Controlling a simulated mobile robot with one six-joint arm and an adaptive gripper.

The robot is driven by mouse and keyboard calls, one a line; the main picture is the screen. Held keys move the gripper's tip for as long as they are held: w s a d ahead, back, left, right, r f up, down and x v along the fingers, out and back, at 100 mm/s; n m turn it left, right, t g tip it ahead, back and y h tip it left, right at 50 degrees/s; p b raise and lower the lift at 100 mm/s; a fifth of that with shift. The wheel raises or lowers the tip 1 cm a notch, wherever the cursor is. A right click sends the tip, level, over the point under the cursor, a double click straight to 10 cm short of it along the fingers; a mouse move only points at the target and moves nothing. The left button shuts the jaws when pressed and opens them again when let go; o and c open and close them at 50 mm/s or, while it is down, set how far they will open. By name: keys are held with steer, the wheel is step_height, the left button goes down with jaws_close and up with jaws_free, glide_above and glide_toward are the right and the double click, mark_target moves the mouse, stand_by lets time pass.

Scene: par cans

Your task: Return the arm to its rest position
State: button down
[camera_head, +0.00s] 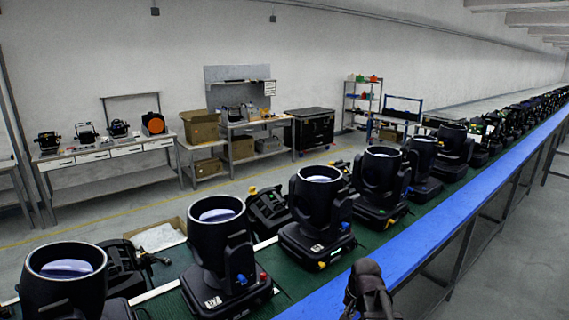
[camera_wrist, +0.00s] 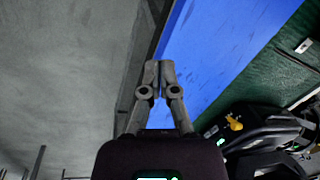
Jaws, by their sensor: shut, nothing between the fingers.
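My gripper (camera_wrist: 159,75) is in the middle of the wrist view, its two grey fingers together and empty. It points down over the edge of the blue strip (camera_wrist: 215,50), with the grey floor (camera_wrist: 60,70) to the left. In the head view part of my arm (camera_head: 368,292) shows at the bottom, in front of the blue strip (camera_head: 430,232). The fingertips cannot be made out there. No object touches the fingers in the wrist view.
Black par cans (camera_head: 320,205) stand in a long row on the green belt (camera_head: 270,300) beside the blue strip. One black fixture with a yellow knob (camera_wrist: 234,122) is close on the right in the wrist view. Workbenches (camera_head: 110,150) stand along the wall. Floor at the right (camera_head: 510,245) is clear.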

steer(key=s+a+f+n+g+h, duration=0.1)
steer(key=s+n, duration=0.4)
steer(key=s, duration=0.3)
steer(key=shift+s+a+f+n+b, duration=0.2)
steer(key=shift+a+f+n+b, duration=0.05)
steer(key=shift+n+b, duration=0.2)
stand_by(0.8)
